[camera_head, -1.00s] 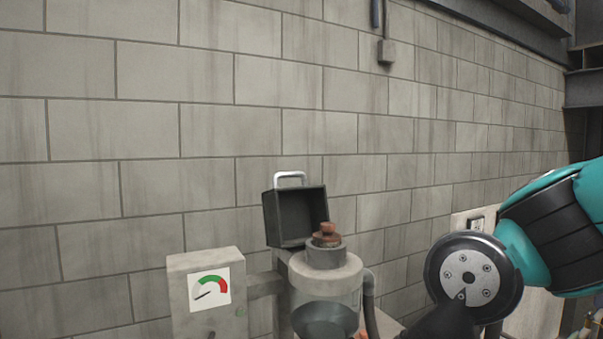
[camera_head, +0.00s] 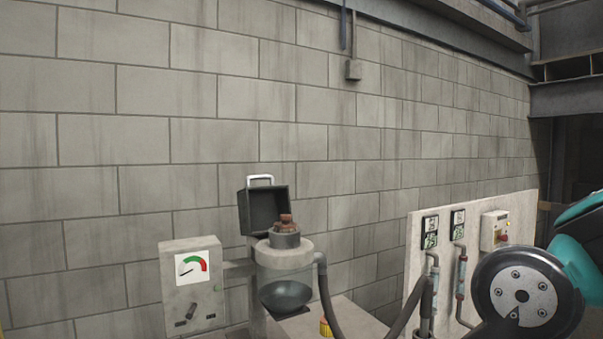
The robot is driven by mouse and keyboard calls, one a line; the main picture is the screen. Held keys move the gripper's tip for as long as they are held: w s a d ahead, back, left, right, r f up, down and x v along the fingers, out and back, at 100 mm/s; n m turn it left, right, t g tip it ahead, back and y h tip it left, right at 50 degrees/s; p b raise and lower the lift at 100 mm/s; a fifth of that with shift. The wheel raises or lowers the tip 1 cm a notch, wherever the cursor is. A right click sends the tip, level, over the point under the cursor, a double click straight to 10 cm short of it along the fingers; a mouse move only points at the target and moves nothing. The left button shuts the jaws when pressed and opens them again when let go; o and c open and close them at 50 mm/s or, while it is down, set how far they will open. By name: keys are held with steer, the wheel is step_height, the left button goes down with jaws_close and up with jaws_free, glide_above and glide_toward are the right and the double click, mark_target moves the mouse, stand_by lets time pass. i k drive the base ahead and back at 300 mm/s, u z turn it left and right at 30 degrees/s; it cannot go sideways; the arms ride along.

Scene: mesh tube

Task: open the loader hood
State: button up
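The loader hood (camera_head: 264,208) is a dark box-shaped lid with a light handle (camera_head: 260,178) on top. It stands tipped back, with its hollow inside facing out, behind the loader's top opening. The loader (camera_head: 284,256) is a pale cylinder with a glassy bowl-shaped lower part. A brown stepped piece (camera_head: 286,222) sits on its grey neck, uncovered by the hood. My arm shows at the lower right, well apart from the hood. My gripper is out of view.
A grey gauge box (camera_head: 191,285) with a green and red dial stands left of the loader. A dark hose runs down at its right. A pale panel (camera_head: 472,262) with displays and pipes stands further right. A block wall is behind.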

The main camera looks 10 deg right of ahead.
mark_target(259, 207)
steer(key=z, duration=1.05)
steer(key=i, duration=0.95)
steer(key=u, duration=1.75)
